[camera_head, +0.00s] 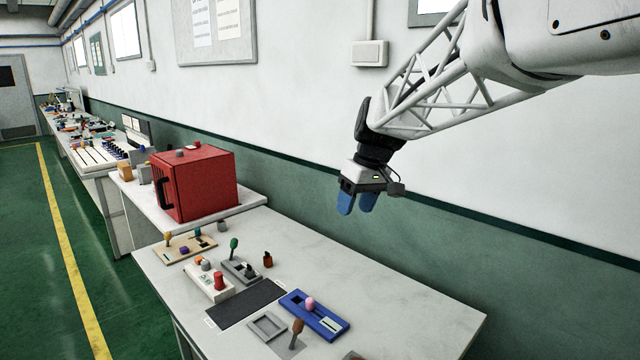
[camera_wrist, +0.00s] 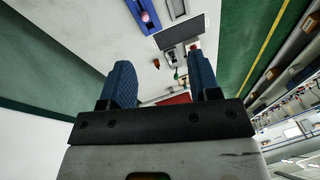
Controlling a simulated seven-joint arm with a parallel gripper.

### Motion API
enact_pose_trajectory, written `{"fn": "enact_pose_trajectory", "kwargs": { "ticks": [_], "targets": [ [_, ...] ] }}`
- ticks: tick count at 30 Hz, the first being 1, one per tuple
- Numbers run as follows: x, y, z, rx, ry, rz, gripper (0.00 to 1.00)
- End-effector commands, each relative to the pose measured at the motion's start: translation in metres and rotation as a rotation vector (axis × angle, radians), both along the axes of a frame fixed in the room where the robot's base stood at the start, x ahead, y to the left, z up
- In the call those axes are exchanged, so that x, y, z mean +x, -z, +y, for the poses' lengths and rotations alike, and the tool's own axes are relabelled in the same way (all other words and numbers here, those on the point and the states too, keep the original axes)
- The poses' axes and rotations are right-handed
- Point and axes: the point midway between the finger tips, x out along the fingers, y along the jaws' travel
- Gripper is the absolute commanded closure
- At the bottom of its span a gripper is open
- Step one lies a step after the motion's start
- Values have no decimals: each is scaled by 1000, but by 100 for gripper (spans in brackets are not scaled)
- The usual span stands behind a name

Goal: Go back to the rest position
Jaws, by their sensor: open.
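My gripper (camera_head: 357,203) has two blue fingers and hangs in the air above the back of the near workbench (camera_head: 405,295), close to the wall. It is above and to the right of the items on the bench. In the wrist view my gripper (camera_wrist: 163,85) shows its two blue fingers spread apart, with nothing held between them. The bench surface shows beyond the fingers.
The bench holds a blue panel (camera_head: 327,322) with a pink knob, a dark mat (camera_head: 246,303), grey and white control boxes, and a beige board (camera_head: 177,251). A red box (camera_head: 207,182) stands on the bench behind. The bench's right part is clear.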

Motion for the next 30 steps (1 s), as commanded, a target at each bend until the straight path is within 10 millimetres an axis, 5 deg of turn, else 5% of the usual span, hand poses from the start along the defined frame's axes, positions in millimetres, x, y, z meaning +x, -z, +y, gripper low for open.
{"fn": "enact_pose_trajectory", "kwargs": {
  "ticks": [14,30],
  "targets": [
    [-119,15,-45,-74,226,-29,44],
    [-248,59,-85,-137,476,-76,44]
  ]
}}
